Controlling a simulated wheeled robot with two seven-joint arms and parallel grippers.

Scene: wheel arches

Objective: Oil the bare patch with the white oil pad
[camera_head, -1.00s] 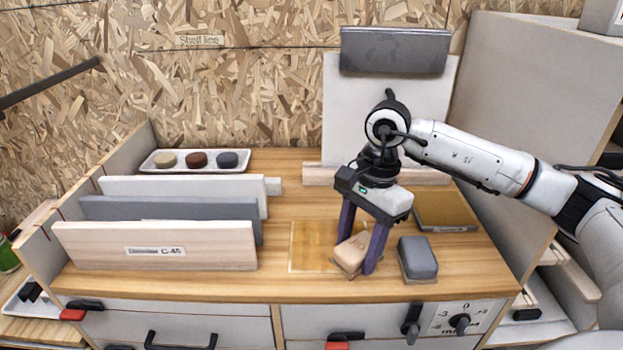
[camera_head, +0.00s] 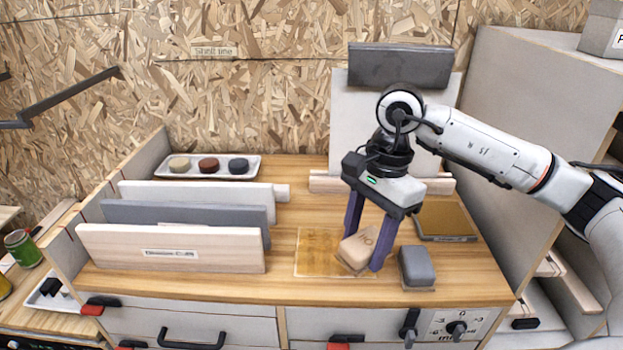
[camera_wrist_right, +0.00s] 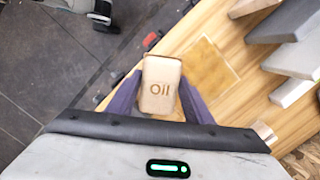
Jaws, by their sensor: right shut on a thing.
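My right gripper (camera_head: 367,252) is shut on a tan block marked "Oil" (camera_head: 357,248). The block also shows between the fingers in the right wrist view (camera_wrist_right: 160,88). It looks tilted in the head view, over the right part of a square patch (camera_head: 318,250) on the wooden bench; whether it touches is unclear. The patch is golden with a pale outline, and it shows in the right wrist view (camera_wrist_right: 208,68). A tray (camera_head: 168,172) at the back left holds a cream pad (camera_head: 180,164), a brown pad (camera_head: 208,165) and a dark pad (camera_head: 238,166). My left gripper is not in view.
A grey block (camera_head: 416,266) stands just right of the held block. Upright boards (camera_head: 170,247) fill the bench's left side. A dark golden panel (camera_head: 445,220) lies at the right. A grey side wall (camera_head: 530,150) bounds the right. Drawers and a knob (camera_head: 456,328) are in front.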

